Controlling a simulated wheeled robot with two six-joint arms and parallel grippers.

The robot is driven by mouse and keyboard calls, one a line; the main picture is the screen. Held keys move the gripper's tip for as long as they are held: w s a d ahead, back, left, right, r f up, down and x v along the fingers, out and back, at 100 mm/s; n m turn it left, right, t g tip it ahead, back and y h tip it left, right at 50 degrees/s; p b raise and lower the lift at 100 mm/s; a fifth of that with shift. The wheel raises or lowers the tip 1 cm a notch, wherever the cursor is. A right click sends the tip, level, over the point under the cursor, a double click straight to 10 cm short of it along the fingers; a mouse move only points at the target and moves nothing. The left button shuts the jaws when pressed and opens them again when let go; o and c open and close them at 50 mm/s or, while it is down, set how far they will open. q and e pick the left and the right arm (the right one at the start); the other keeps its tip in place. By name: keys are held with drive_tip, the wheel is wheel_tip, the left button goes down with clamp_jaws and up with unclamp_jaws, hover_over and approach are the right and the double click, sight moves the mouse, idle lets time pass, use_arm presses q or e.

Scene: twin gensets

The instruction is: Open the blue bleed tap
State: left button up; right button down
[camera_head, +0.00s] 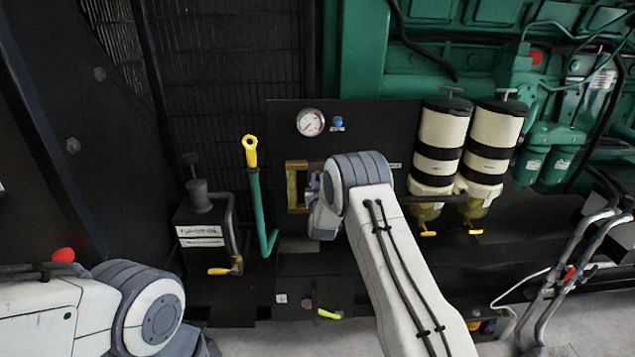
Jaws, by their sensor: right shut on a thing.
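My right arm reaches up from the bottom right to the black panel (385,115). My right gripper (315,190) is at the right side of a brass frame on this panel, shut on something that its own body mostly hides. A small bluish-grey patch shows at the jaws; I cannot tell for certain whether it is the tap's handle or part of the gripper. A small round blue knob (338,121) sits higher on the panel, clear of the gripper. My left arm shows at the bottom left, but its gripper is out of view.
A pressure gauge (310,122) is beside the blue knob. Two white filters (442,138) (492,144) with yellow taps stand right of my arm. A green pipe with a yellow top (251,151) and a black pump box (203,238) stand left of the brass frame (292,187).

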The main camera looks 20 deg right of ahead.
drive_tip(key=c, duration=0.8)
unclamp_jaws()
drive_tip(key=shift+o, duration=0.2)
drive_tip(key=b+v, duration=0.1)
drive_tip(key=v, duration=0.9)
drive_tip(key=shift+s, duration=0.25)
